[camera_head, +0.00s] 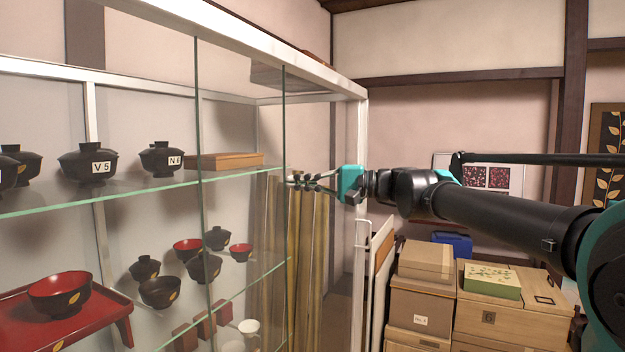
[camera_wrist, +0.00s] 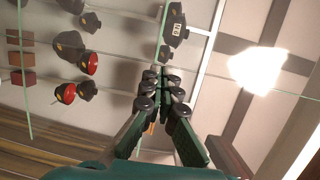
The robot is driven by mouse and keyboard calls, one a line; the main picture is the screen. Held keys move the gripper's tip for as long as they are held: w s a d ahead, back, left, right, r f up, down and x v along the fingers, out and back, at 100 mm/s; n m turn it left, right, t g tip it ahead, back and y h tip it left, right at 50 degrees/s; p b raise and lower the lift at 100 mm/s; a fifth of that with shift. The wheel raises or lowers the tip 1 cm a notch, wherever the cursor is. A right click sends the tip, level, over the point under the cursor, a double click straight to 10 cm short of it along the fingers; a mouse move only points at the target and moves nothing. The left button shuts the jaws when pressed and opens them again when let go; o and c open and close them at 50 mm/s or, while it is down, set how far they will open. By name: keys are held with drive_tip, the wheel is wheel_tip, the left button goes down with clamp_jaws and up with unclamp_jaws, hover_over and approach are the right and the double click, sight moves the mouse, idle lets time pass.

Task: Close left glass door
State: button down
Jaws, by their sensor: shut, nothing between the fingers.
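The display cabinet (camera_head: 362,190) has a pale metal frame and clear glass doors. Two upright greenish glass edges show in the head view, a left one (camera_head: 197,110) and a right one (camera_head: 284,110); which panel each bounds is hard to tell. My gripper (camera_head: 292,181) reaches in from the right, with its fingertips beside the right glass edge. In the wrist view the shut, empty fingers (camera_wrist: 162,76) point toward the cabinet, close to one glass edge (camera_wrist: 163,30). A second edge (camera_wrist: 22,75) shows at far left. I cannot tell whether the fingertips touch the glass.
Glass shelves hold black lidded bowls (camera_head: 88,162), a flat wooden box (camera_head: 223,161), a red tray (camera_head: 15,325) and several cups and bowls. Stacked boxes (camera_head: 420,290) stand right of the cabinet, below my arm. The cabinet's right frame post is close to my gripper.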

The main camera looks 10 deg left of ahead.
sight(239, 194)
drive_tip(key=s+a, duration=0.2)
drive_tip(key=s, duration=0.3)
drive_tip(key=s+a, duration=0.2)
drive_tip(key=s, duration=0.4)
drive_tip(key=s+a, duration=0.2)
drive_tip(key=s, duration=0.3)
drive_tip(key=shift+s, duration=0.25)
